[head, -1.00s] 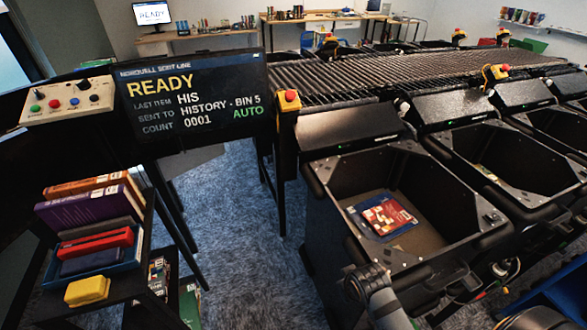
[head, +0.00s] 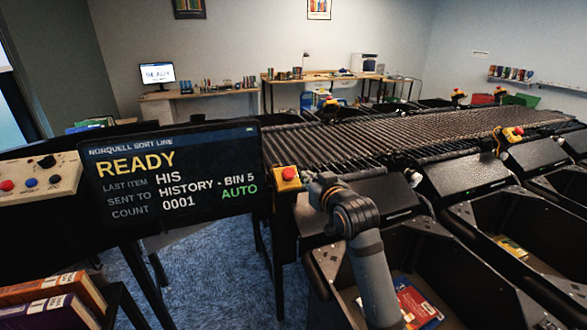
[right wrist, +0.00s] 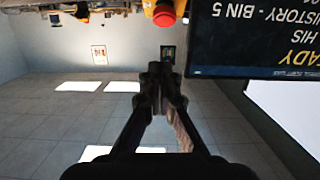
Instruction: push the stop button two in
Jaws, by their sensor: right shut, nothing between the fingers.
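A red stop button (head: 288,172) on a yellow box stands at the near corner of the roller line, just right of the screen. The red button also shows in the right wrist view (right wrist: 165,15), upside down and apart from the fingertips. A second red stop button (head: 517,131) sits farther along the near side; I see no numbers on the buttons. My right gripper (head: 309,180) is shut and empty, pointing left, close beside the near button's box; contact cannot be told. Its closed fingertips (right wrist: 160,76) show in the right wrist view. My left gripper is not in view.
The screen (head: 170,180) reads READY and stands left of the near button. A control panel (head: 36,178) with knob and buttons is farther left. Black bins (head: 455,270) line the roller line's (head: 400,130) near side. Books (head: 50,295) are stacked at lower left.

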